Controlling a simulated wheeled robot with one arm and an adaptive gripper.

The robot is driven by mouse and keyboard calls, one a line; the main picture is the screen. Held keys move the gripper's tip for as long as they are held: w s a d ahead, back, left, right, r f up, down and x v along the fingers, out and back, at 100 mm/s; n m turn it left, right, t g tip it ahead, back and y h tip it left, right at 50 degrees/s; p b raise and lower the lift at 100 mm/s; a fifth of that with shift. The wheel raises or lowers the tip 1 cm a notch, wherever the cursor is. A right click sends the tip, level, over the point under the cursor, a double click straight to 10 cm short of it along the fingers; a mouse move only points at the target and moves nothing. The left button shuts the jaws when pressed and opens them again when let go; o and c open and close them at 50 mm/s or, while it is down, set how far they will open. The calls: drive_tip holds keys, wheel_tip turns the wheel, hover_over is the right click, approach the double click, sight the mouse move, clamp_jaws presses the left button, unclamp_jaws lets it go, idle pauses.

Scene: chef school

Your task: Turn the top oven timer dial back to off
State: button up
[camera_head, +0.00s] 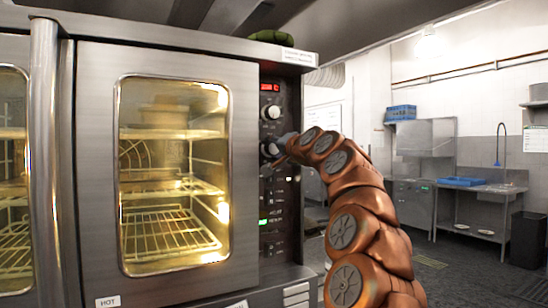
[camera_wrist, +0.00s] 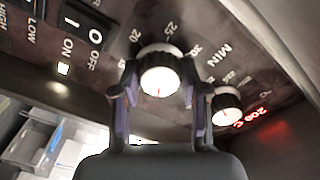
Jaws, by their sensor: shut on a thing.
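The timer dial (camera_wrist: 160,76) has a white face with a short red mark and sits among printed minute numbers such as 20, 25 and 30. My gripper (camera_wrist: 159,88) has one finger on each side of it and is shut on it. In the head view my gripper (camera_head: 277,148) is at the oven's control panel (camera_head: 283,98), over the lower of two round dials, and partly covers it. The red mark lies on the part of the face toward my palm in the wrist view. Which number it reads is not clear.
A second dial (camera_wrist: 227,104) is close beside my right finger, near a red "200 C" display (camera_wrist: 257,117). ON/OFF switches (camera_wrist: 88,27) are at upper left. The lit oven's glass door (camera_head: 172,175) is shut, left of the panel. A steel sink table (camera_head: 475,188) stands far right.

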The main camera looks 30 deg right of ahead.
sight(274, 149)
drive_tip(key=n+b, duration=0.2)
drive_tip(key=n, duration=0.7)
drive_tip(key=shift+f, duration=0.1)
drive_tip(key=shift+n+b, duration=0.4)
drive_tip(key=shift+n, duration=1.6)
drive_tip(key=o, duration=1.1)
drive_tip(key=shift+o, duration=0.2)
drive_tip(key=shift+s+a+r, duration=0.1)
drive_tip(key=shift+s+r, duration=0.1)
drive_tip(key=shift+s, duration=0.2)
drive_tip(key=shift+s+a+r, duration=0.1)
drive_tip(key=shift+s+r, duration=0.05)
drive_tip(key=shift+s, duration=0.25)
drive_tip(key=shift+s+d+f, duration=0.1)
drive_tip(key=shift+s+f, duration=0.15)
drive_tip(key=shift+s, duration=0.55)
drive_tip(key=s, duration=0.8)
drive_tip(key=shift+s+a, duration=0.35)
